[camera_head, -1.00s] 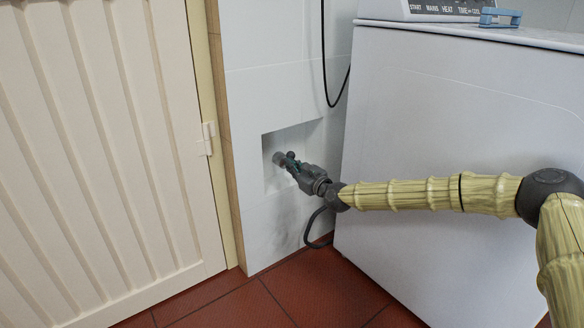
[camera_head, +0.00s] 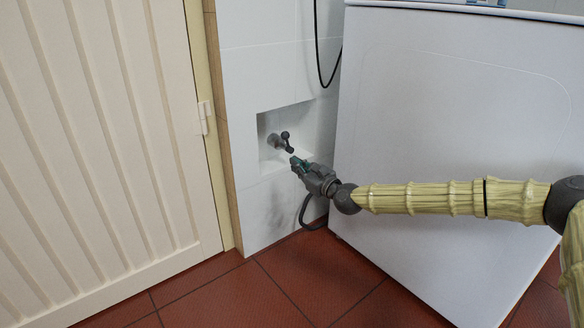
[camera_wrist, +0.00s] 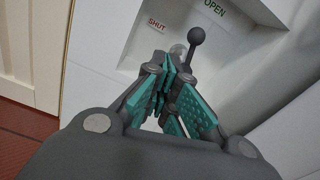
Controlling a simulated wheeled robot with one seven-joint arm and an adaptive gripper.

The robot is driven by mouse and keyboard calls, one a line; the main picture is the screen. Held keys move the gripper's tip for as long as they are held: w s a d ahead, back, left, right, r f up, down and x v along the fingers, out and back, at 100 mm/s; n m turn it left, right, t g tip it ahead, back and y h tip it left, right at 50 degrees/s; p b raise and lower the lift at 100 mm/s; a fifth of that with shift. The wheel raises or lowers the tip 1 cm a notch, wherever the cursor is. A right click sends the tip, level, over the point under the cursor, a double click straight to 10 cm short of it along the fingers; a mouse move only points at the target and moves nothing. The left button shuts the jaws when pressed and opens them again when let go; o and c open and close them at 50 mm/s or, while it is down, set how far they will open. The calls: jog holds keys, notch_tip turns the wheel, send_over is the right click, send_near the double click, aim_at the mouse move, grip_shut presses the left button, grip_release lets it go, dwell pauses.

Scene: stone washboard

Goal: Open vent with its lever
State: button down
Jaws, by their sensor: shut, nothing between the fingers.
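The vent lever (camera_head: 285,135) is a dark grey handle with a round ball end on a grey fitting (camera_head: 275,142) in a recess in the white wall. In the wrist view the ball (camera_wrist: 196,36) stands just beyond my fingers, below the green OPEN label (camera_wrist: 214,8) and right of the red SHUT label (camera_wrist: 156,24). My gripper (camera_head: 294,160) is just below and in front of the lever, at the recess's lower edge. In the wrist view my gripper (camera_wrist: 166,62) has teal-padded fingers, shut with nothing between them. The fingers hide the base of the lever.
The white recess (camera_head: 266,125) has close side walls. A large white appliance (camera_head: 440,130) stands to the right, beside my arm. A cream ribbed door (camera_head: 100,150) is at left. A black cable (camera_head: 317,50) hangs above. The red tiled floor (camera_head: 240,295) is clear.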

jog(key=shift+v, duration=0.9)
jog(key=s+a+f+n+g+h+p, duration=0.1)
jog(key=s+a+f+n+g+p, duration=0.15)
jog(key=s+f, duration=0.55)
jog(key=s+a+f+n+g+h+p, duration=0.15)
jog(key=s+f+n, duration=0.25)
jog(key=s+f, duration=0.4)
jog(key=s+a+f+n+g+p, duration=0.25)
jog(key=s+f, duration=0.35)
jog(key=s, duration=0.4)
jog(key=s+d+f+n+g+h+p, duration=0.25)
jog(key=s+d, duration=0.35)
jog(key=s, duration=0.3)
jog(key=s+d+f+n+g+h+p, duration=0.1)
jog(key=s+d+f+n, duration=0.25)
jog(key=s+d, duration=0.35)
jog(key=s+d+f+n+g+h+p, duration=0.2)
jog(key=s+d+n, duration=0.3)
jog(key=s, duration=0.5)
jog(key=s+d+r+n+g+h+p, duration=0.1)
jog(key=s+d+r+n+h, duration=0.1)
jog(key=s+d, duration=0.45)
jog(key=s+d+r+n+h+p, duration=0.1)
jog(key=s+d+r+n+h, duration=0.15)
jog(key=d, duration=0.65)
notch_tip(320, 180, up, 37)
jog(key=p, duration=3.8)
jog(key=shift+s, duration=0.4)
